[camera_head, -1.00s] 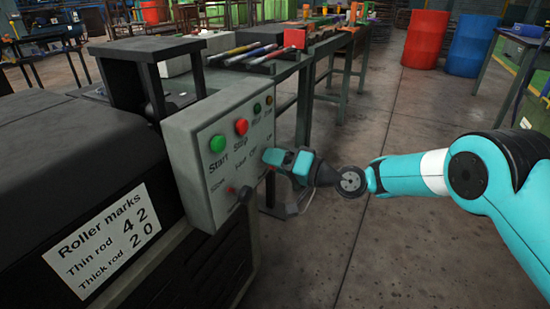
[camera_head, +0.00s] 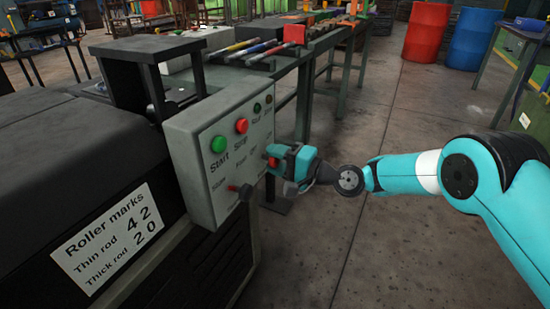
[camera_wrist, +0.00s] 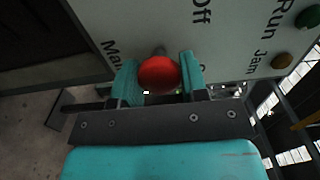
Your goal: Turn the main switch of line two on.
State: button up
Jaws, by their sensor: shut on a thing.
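The grey control box (camera_head: 196,125) stands at the left of centre in the head view. A red ball knob (camera_wrist: 159,73) sits between the teal fingers of my gripper (camera_wrist: 160,82) in the wrist view, with a short grey stem behind it. My gripper is shut on this knob, close to the panel face. The panel lettering around it reads "Main" at the left, "Off" above, and a partly hidden word starting with "O" below. In the head view the red knob (camera_head: 272,162) shows at the tips of my gripper (camera_head: 276,160). No line number is readable.
The panel also carries a green Start button (camera_head: 218,144), a red Stop button (camera_head: 241,126), small lamps above and a lower red-tipped lever (camera_head: 233,188). A bench (camera_head: 285,65) with tools stands behind. Red (camera_head: 427,32) and blue (camera_head: 474,40) barrels stand at the back right.

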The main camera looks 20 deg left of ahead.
jog(key=shift+w, duration=0.1)
dwell(0.3)
jog(key=o, duration=0.9)
jog(key=shift+d, duration=0.15)
jog(key=d+b, duration=0.1)
jog(key=d, duration=0.4)
jog(key=s+d+b, duration=0.1)
jog(key=d+b, duration=0.1)
jog(key=d, duration=0.4)
jog(key=d+b, duration=0.2)
jog(key=d, duration=0.4)
jog(key=shift+s+f, duration=0.1)
jog(key=shift+s, duration=0.1)
